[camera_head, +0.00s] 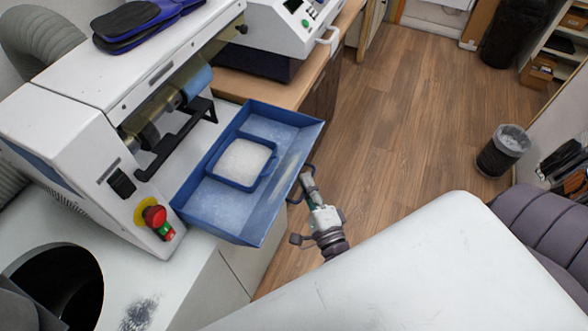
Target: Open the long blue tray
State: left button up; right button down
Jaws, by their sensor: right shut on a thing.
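The long blue tray (232,225) juts out from the front of the white machine, beside its rollers. It is open at the top, with pale dust on its floor. A smaller blue container (243,162) with white granular contents sits inside it. My right gripper (303,186) is at the tray's right-hand side, with its dark fingers by the rim. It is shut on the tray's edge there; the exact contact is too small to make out. My left gripper is not in view.
The white machine (62,130) has a red knob (154,215) and a green button near the tray's left end. Another white machine (290,25) stands behind. A bin (502,150) stands on the open wooden floor at right.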

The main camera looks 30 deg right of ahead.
jog(key=c, duration=1.3)
grip_release()
jog(key=shift+o, duration=0.2)
jog(key=s+a+f, duration=0.1)
jog(key=s, duration=1)
jog(key=shift+s+a+f, duration=0.3)
jog(key=shift+s, duration=0.05)
